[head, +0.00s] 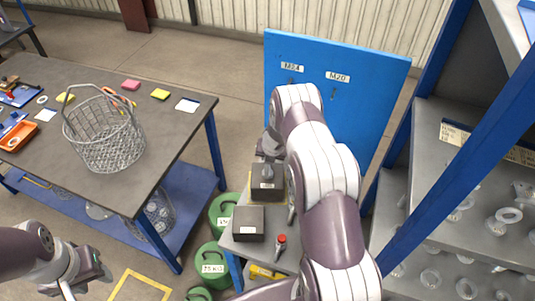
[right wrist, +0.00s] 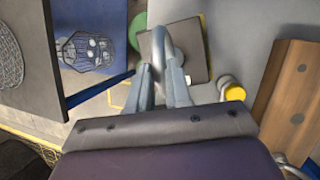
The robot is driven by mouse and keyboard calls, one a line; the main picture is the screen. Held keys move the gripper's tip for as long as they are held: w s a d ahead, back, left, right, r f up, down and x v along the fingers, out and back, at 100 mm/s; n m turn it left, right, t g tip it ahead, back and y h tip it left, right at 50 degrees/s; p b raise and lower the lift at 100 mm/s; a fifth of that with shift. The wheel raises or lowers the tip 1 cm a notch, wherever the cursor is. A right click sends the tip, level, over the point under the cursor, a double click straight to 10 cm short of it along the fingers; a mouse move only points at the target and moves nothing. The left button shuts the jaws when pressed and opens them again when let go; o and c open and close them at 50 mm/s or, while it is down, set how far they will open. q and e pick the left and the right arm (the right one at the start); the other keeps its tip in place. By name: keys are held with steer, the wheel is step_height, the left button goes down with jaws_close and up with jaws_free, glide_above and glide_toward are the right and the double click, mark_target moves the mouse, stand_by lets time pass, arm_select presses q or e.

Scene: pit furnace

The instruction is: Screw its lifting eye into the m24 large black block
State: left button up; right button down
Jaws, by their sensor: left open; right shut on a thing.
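The large black block (head: 262,188) stands on the small grey table in the head view, behind a smaller black block (head: 248,223). In the right wrist view a dark block (right wrist: 196,48) lies just beyond my right fingertips. My right gripper (right wrist: 163,75) is shut on the lifting eye (right wrist: 159,42), a grey metal ring, held over that block's top. The eye's shank is hidden, so I cannot tell whether it sits in the hole. In the head view my right arm partly hides the gripper. My left gripper (head: 85,280) is open and empty at lower left.
A blue board (head: 340,105) labelled M24 and M20 stands behind the small table. A workbench (head: 165,130) at left carries a wire basket (head: 104,135). Green weights (head: 212,262) stand beside the small table. A shelf rack (head: 455,215) with metal parts is at right.

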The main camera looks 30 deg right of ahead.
steer(key=shift+w+d+r+m+h+p, duration=0.35)
steer(key=shift+m+p, duration=0.45)
steer(key=shift+p, duration=0.3)
steer(key=m, duration=0.1)
steer(key=m+h, duration=0.1)
steer(key=shift+a+f+m+g, duration=0.2)
steer(key=shift+a+m+g, duration=0.1)
steer(key=shift+m, duration=0.1)
steer(key=shift+r+m, duration=0.1)
steer(key=shift+m, duration=0.3)
steer(key=shift+h, duration=0.25)
steer(key=m+g, duration=0.1)
steer(key=m, duration=0.2)
steer(key=shift+w+a+h, duration=0.1)
steer(key=shift+a+h, duration=0.05)
steer(key=shift+h, duration=0.25)
